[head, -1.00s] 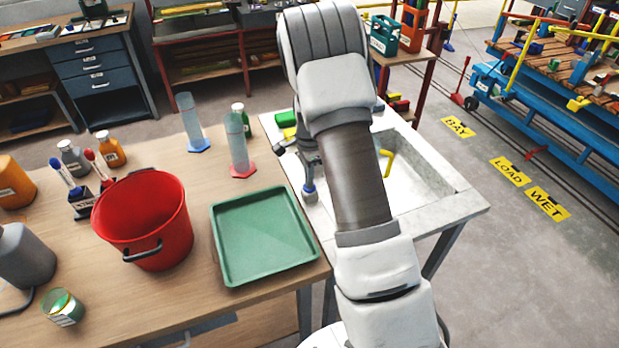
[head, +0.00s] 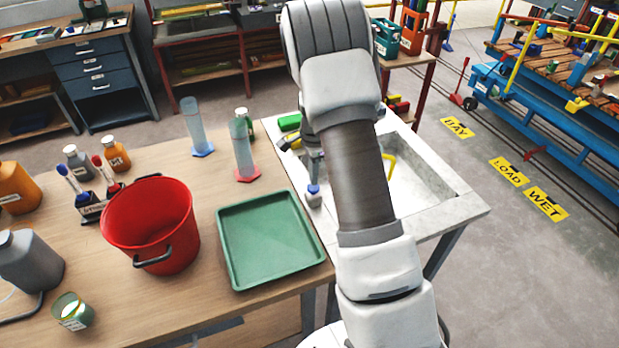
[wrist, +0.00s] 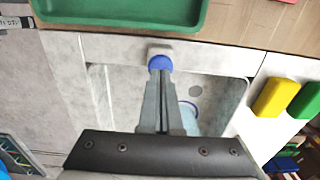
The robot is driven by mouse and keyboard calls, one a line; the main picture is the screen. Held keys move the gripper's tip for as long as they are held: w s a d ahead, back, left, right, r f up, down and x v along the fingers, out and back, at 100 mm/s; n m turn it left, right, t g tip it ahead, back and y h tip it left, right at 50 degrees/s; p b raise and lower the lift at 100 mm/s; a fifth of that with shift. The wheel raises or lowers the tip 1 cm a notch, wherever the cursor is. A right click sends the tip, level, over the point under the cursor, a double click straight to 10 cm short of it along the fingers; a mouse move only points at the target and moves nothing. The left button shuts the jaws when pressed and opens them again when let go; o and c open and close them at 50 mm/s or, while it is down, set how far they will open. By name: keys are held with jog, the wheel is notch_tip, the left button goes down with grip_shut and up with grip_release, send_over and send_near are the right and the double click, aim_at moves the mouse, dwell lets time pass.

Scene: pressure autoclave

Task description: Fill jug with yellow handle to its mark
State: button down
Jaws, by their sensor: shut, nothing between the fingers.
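The jug's yellow handle (head: 389,164) shows in the sink basin in the head view, beside my forearm. My arm hides most of the jug, so its mark and water level cannot be seen. A pale blue curved shape shows behind my fingers in the wrist view; I cannot tell whether it is the jug. A blue knob (wrist: 160,63) on a white base stands at the sink's edge and also shows in the head view (head: 313,189). My gripper (wrist: 161,74) is shut and empty, its fingertips at the knob, seemingly touching or just above it.
A green tray (head: 268,283) and a red bucket (head: 150,225) stand on the wooden bench left of the sink (head: 450,205). Two tall cylinders, one with a red foot (head: 243,150), stand behind. Yellow (wrist: 272,98) and green (wrist: 306,101) blocks lie on the sink's rim.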

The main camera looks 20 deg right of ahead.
aim_at(314, 187)
notch_tip(314, 187, up, 11)
jog(key=b, duration=0.1)
jog(key=shift+w+f, duration=0.15)
dwell(0.8)
jog(key=shift+r+b, duration=0.45)
jog(key=shift+r, duration=0.45)
notch_tip(314, 187, down, 14)
jog(key=shift+f+p, duration=0.1)
jog(key=shift+p, duration=0.4)
